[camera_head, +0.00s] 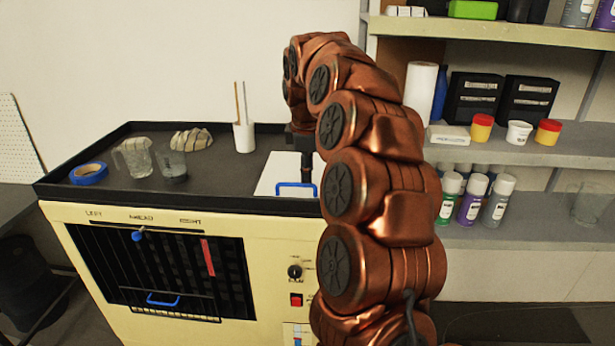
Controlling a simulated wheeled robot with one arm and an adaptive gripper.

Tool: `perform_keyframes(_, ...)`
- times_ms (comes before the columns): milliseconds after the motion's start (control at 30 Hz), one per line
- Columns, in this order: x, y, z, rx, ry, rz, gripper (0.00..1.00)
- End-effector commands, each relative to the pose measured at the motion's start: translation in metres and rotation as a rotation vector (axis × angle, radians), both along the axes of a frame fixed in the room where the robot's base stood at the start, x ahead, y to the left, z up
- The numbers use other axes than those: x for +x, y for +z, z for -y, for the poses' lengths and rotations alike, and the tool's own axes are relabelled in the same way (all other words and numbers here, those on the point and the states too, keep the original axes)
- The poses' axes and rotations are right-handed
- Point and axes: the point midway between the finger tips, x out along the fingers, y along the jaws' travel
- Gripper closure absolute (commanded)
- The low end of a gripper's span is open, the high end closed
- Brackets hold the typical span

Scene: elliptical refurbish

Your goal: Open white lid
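The white lid (275,171) is a flat white panel set in the black top of the cream machine. It lies flat, with a blue handle (297,185) along its front edge. My gripper (307,172) hangs down over the lid, just behind the handle in the picture. Only a dark narrow part of it shows, so its opening is unclear, and I cannot tell whether it touches the lid or handle. My copper arm hides the right side of the lid.
A white cup with sticks (244,136), glass beakers (134,158) and blue tape (89,173) stand on the machine's top (220,180), left of the lid. Shelves (490,30) with bottles and jars are at right. The black rim (110,195) is raised.

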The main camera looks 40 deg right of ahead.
Motion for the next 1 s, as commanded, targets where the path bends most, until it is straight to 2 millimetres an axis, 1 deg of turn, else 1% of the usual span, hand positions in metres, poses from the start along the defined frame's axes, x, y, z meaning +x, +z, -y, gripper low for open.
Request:
perform_keyframes(200, 0.003, -0.021, 0.003, 0.001, 0.001, 0.000, 0.63)
perform_keyframes(300, 0.003, -0.028, 0.003, 0.002, 0.001, -0.002, 0.63)
perform_keyframes(433, 0.004, -0.032, 0.004, 0.001, 0.000, 0.000, 0.63)
perform_keyframes(700, 0.005, -0.032, 0.004, 0.000, 0.000, 0.001, 0.63)
perform_keyframes(1000, 0.005, -0.032, 0.004, 0.000, 0.000, 0.001, 0.94)
